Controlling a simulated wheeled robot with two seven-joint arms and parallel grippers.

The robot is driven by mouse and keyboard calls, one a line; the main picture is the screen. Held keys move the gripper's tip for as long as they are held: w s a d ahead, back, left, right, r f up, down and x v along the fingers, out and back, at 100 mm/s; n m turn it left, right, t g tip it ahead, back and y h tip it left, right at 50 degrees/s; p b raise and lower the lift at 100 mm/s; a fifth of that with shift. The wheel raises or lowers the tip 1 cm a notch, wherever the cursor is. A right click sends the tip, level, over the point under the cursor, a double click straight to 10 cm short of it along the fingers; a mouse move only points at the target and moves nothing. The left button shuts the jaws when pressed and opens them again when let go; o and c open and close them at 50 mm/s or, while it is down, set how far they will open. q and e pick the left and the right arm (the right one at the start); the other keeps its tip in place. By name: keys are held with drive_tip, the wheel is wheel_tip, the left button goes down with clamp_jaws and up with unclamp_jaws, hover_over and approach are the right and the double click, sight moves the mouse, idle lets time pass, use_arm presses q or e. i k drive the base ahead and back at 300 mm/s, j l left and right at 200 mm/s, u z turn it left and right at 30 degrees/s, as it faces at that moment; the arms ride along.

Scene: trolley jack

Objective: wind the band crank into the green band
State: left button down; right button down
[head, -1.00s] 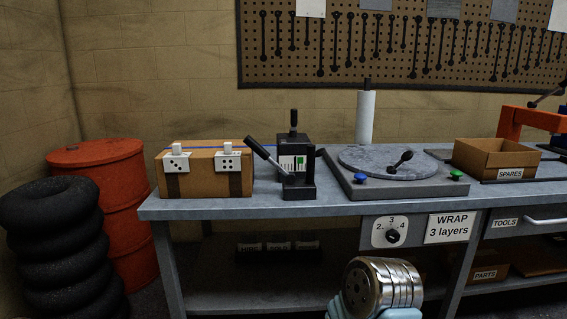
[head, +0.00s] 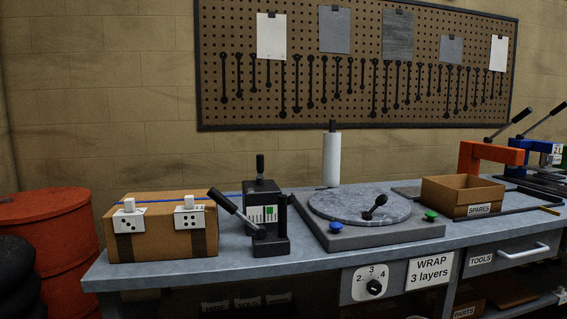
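The band crank (head: 236,213) is a black lever with a knob at its upper left end. It slants down to the right to a hub on the front of a black tensioner (head: 270,240) on the bench. A white gauge (head: 257,214) with dark marks sits on the tensioner's face, and the green band (head: 270,211) is a small block at its right part. A pointer is too small to make out. A brown carton (head: 160,234) with a blue strap (head: 158,200) across its top stands left of the tensioner. Neither of my grippers is in view.
A turntable (head: 345,206) with a black handle stands right of the tensioner. A SPARES box (head: 447,196) and an orange press (head: 490,155) are farther right. A red drum (head: 40,240) stands left of the bench (head: 190,268). A dial (head: 374,286) and WRAP sign (head: 430,270) hang below its edge.

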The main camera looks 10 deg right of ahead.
sight(260, 158)
drive_tip(key=i+j+z, duration=0.2)
drive_tip(key=z, duration=0.25)
drive_tip(key=i+j+z, duration=0.3)
drive_tip(key=z, duration=0.2)
